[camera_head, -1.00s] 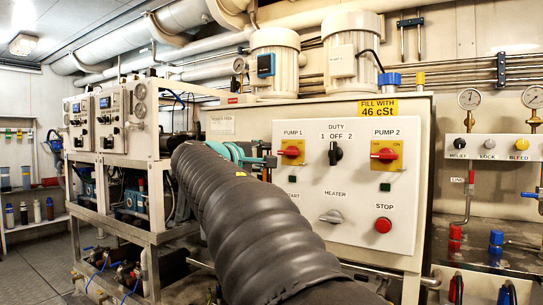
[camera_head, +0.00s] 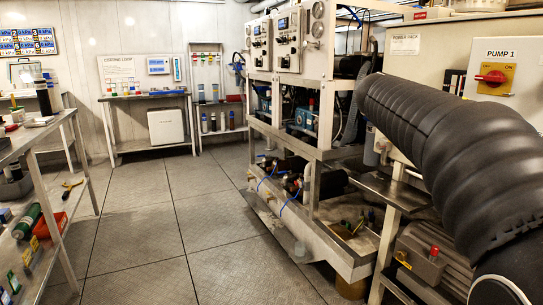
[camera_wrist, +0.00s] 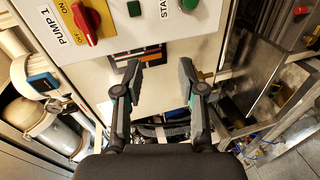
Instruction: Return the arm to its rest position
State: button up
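My arm, in its dark ribbed sleeve (camera_head: 455,150), fills the right side of the head view. It reaches up and away toward the white control panel, and its far end is hidden from that camera. In the wrist view my gripper (camera_wrist: 160,72) has its two fingers well apart with nothing between them. It is in front of the panel, below the red PUMP 1 switch (camera_wrist: 86,22) and the green start button (camera_wrist: 188,4). The PUMP 1 switch (camera_head: 492,77) also shows at the right edge of the head view.
A metal equipment frame (camera_head: 315,155) stands close left of my arm. A shelf rack (camera_head: 60,150) stands at the far left, and a bench (camera_head: 150,97) is against the back wall.

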jog(key=s+a+f+m+g+y, duration=0.1)
jog(key=s+a+f+y, duration=0.25)
jog(key=f, duration=0.65)
jog(key=s+a+f+m+y, duration=0.1)
jog(key=s+a+f+y, duration=0.3)
jog(key=f, duration=0.5)
jog(key=s+a+f+m+y, duration=0.1)
jog(key=s+a+f+y, duration=0.2)
jog(key=s+a+f, duration=0.3)
jog(key=s+a+f+m+y, duration=0.1)
jog(key=s+a+f+y, duration=0.2)
jog(key=s+a+f, duration=0.4)
jog(key=s+a, duration=0.3)
jog(key=s, duration=0.4)
jog(key=shift+s+a, duration=0.2)
jog(key=shift+a, duration=0.15)
